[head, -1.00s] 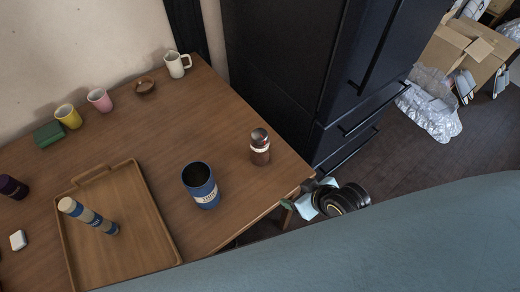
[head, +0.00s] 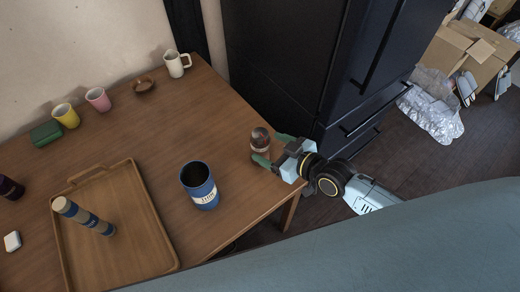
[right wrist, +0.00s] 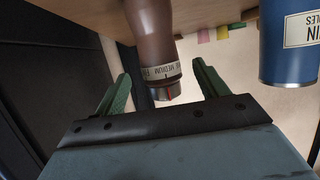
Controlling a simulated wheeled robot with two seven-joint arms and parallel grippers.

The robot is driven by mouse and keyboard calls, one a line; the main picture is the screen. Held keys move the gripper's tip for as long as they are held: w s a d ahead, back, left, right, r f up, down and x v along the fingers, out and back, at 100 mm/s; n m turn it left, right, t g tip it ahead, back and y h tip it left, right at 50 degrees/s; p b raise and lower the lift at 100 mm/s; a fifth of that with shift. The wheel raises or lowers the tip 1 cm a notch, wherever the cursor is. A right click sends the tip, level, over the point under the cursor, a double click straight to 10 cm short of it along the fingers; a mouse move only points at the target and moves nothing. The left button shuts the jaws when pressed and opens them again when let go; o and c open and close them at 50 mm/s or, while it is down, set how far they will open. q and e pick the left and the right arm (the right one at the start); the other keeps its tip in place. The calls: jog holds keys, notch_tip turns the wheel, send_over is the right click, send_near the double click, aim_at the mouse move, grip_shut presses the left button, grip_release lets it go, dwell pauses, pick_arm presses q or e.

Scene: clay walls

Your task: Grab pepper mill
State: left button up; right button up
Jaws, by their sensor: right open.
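The pepper mill (head: 260,138), brown with a silver top and a pale label band, stands upright near the table's right corner. My right gripper (head: 267,149) is open, with its green fingers on either side of the mill. In the right wrist view the mill (right wrist: 152,40) shows between the two fingertips of the gripper (right wrist: 161,72). Gaps show on both sides, and the fingers are not closed on it. My left gripper is not in view.
A blue canister (head: 200,186) stands left of the mill. A wooden tray (head: 152,231) holds a tall blue and beige bottle (head: 82,214). Cups, a white mug (head: 176,64) and a small bowl line the back. A dark fridge (head: 285,65) stands beyond the table's right edge.

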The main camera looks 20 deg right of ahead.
jog(key=shift+x, duration=1.05)
jog(key=x, duration=0.2)
jog(key=b+x, duration=0.1)
jog(key=shift+w+a+f, duration=0.15)
jog(key=shift+w+f, duration=0.05)
jog(key=shift+f, duration=0.2)
jog(key=shift+w+a+f, duration=0.1)
jog(key=shift+w+a, duration=0.1)
jog(key=shift+w, duration=0.1)
jog(key=c, duration=0.5)
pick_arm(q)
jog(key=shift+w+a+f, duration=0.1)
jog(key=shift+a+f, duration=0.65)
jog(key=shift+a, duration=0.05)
pick_arm(e)
jog(key=c, duration=0.7)
